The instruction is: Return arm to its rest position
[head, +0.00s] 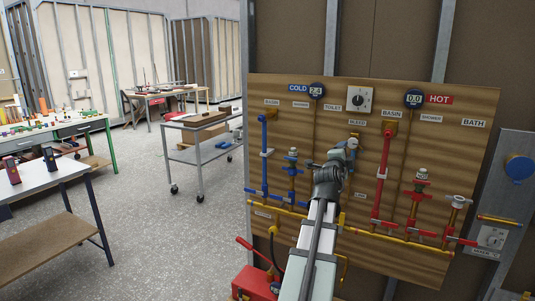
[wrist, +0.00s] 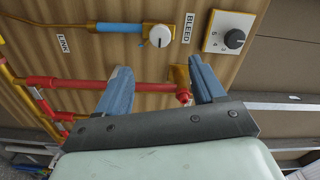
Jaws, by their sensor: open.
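My arm reaches up in front of a wooden plumbing board (head: 470,110) in the head view. My gripper (head: 349,148) is at its end, before the middle of the board, and its jaws are small there. In the wrist view my gripper (wrist: 158,76) shows two blue-grey fingers spread apart with nothing held. A red pipe (wrist: 65,83) ending at a brass fitting shows behind the gap between the fingers. I cannot tell how far it is from the fingertips.
The board carries blue pipes (head: 265,155), red pipes (head: 383,170), gauges and a dial (head: 359,99), also in the wrist view (wrist: 233,38). A red pump (head: 255,283) stands below. A grey cart (head: 203,152) and a white-topped table (head: 35,182) stand left, with open floor between.

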